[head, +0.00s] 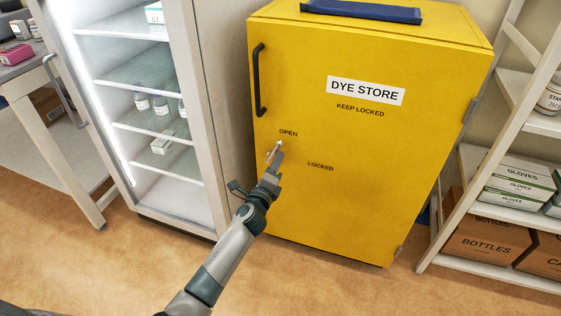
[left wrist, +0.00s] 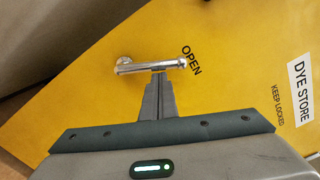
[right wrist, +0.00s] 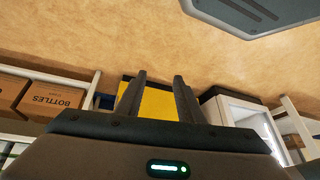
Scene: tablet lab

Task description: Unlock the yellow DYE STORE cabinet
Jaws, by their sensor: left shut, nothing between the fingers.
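The yellow DYE STORE cabinet (head: 350,130) stands in the middle of the head view with its door closed. Its silver lever (head: 270,156) sits at the door's left side, just below the word OPEN; LOCKED is printed lower right. In the left wrist view the lever (left wrist: 135,67) lies crosswise, one end near OPEN. My left gripper (head: 279,150) is shut and empty, its fingertips (left wrist: 158,74) at the lever's edge; I cannot tell whether they touch. My right gripper (right wrist: 160,76) is open and empty, away from the cabinet, which shows beyond its fingers (right wrist: 158,102).
A black handle (head: 259,80) is on the cabinet door's left. A dark blue flat item (head: 362,11) lies on top. A glass-fronted fridge (head: 205,100) stands close on the left, white shelves (head: 510,205) on the right. Floor (head: 330,285) in front is clear.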

